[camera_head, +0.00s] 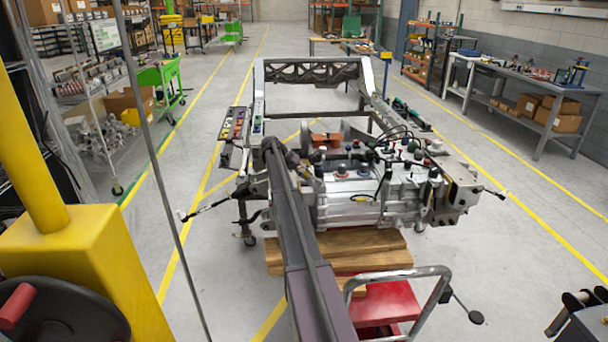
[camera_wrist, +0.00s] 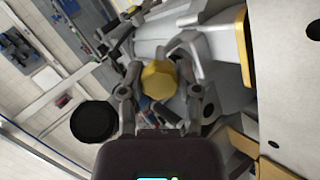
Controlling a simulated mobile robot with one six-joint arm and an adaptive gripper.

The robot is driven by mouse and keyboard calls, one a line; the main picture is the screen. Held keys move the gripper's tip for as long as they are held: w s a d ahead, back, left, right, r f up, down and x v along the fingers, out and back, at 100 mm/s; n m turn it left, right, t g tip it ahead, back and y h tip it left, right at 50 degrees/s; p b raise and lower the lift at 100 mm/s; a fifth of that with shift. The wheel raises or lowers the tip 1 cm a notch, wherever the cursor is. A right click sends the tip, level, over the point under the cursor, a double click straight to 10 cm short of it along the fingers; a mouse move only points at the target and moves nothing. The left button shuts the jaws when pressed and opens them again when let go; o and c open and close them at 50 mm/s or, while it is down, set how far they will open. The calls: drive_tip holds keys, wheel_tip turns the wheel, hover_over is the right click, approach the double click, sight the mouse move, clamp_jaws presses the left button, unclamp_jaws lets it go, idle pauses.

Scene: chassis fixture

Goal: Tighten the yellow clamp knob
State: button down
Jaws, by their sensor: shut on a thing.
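The yellow clamp knob (camera_wrist: 158,80), faceted and bright, shows in the middle of the wrist view. My gripper (camera_wrist: 160,72) has one finger on each side of the knob and is shut on it. Part of the knob's lower side and its mounting are hidden. In the head view I cannot make out the knob or my fingers; my dark arm reaches to the left side of the chassis fixture (camera_head: 365,200) and covers that spot.
A round black part (camera_wrist: 93,121) lies left of my gripper in the wrist view. Grey metal housing (camera_wrist: 215,85) stands close on the right. In the head view, the fixture rests over wooden beams (camera_head: 350,245) and a red stand (camera_head: 385,303).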

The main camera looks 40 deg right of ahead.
drive_tip(key=shift+s, duration=0.1)
idle(0.4)
drive_tip(key=shift+c, duration=1.6)
unclamp_jaws()
drive_tip(key=shift+d+f, duration=0.1)
drive_tip(key=shift+f, duration=0.1)
drive_tip(key=shift+r, duration=0.1)
